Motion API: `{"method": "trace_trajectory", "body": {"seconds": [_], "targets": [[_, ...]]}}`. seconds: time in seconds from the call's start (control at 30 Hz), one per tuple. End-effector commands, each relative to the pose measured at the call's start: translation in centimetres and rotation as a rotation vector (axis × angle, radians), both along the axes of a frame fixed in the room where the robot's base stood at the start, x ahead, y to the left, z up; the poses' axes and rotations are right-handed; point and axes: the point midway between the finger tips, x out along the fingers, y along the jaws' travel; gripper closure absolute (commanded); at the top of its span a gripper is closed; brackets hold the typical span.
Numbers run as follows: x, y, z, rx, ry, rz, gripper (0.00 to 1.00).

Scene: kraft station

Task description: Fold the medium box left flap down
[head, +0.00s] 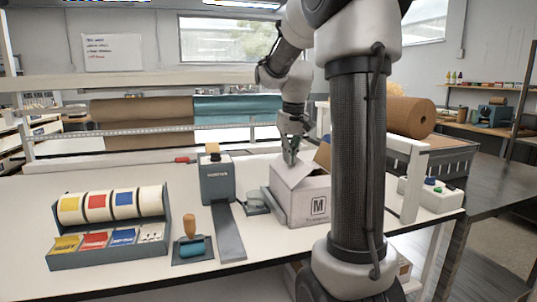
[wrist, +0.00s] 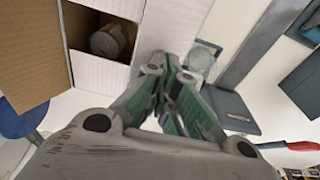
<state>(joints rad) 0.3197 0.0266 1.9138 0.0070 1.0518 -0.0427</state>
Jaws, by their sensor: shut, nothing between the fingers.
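The medium box (head: 308,205) is a white carton with an M mark, standing on the table. Its left flap (head: 290,172) is raised and slants at the box's left side; in the wrist view it is the white panel (wrist: 178,28) beside the fingertips. A brown flap (head: 322,155) stands up on the right and shows at left in the wrist view (wrist: 28,50). White panels partly cover the top, leaving a gap with a roll (wrist: 108,42) inside. My gripper (head: 291,158) is shut and empty, at the left flap; I cannot tell whether it touches.
A grey tape dispenser (head: 217,180) stands left of the box, with a small dish (head: 256,202) between. A label-roll rack (head: 108,225) and a wooden-handled roller (head: 191,240) are further left. A white frame post (head: 413,185) rises to the right.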

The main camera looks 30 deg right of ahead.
Motion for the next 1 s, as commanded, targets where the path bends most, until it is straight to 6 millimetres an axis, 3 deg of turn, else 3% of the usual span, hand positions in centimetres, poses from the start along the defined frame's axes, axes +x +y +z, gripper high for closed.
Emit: {"method": "trace_trajectory", "body": {"seconds": [0.13, 1.0], "targets": [[-0.3, -0.9, -0.4, 0.0, 0.0, -0.001, 1.0], [-0.6, -1.8, -2.1, 0.0, -0.001, 0.0, 1.0]]}}
